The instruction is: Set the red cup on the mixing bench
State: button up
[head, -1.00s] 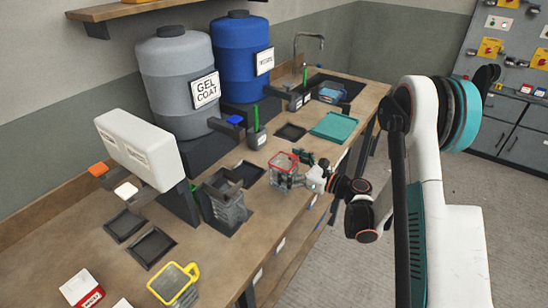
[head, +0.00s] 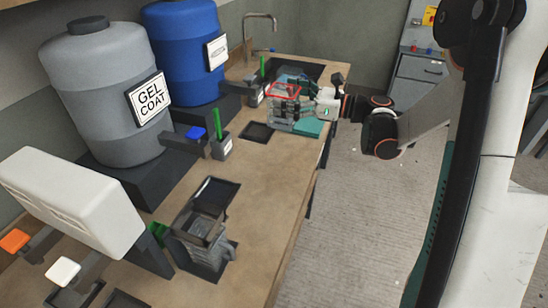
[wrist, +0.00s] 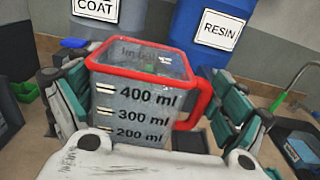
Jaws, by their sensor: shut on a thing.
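The red cup is a clear measuring cup with a red rim, a red handle and ml marks. In the wrist view the cup (wrist: 140,100) stands upright between the two fingers, handle to the right.
A grey gel coat drum (head: 105,90) and a blue resin drum (head: 185,50) line the wall side. A dark square tray (head: 257,132), a green-handled tool holder (head: 219,145) and a grey jug (head: 205,235) stand on the bench. A sink tap (head: 262,25) is at the back.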

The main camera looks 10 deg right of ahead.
notch_tip(320, 180, down, 20)
jog(key=b, duration=0.7)
jog(key=shift+r, duration=0.15)
jog(key=o, duration=0.9)
jog(key=shift+f+b, duration=0.2)
jog(key=shift+b, duration=0.1)
jog(key=shift+c, duration=0.2)
jog(key=shift+o, duration=0.7)
jog(key=shift+r, duration=0.1)
jog(key=shift+r, duration=0.1)
jog(key=shift+s+d+r+p, duration=0.1)
jog(key=shift+d+p, duration=0.2)
jog(key=shift+p, duration=0.05)
jog(key=p+v, duration=0.3)
jog(key=v, duration=0.8)
jog(key=shift+d, duration=0.15)
jog(key=shift+s, duration=0.15)
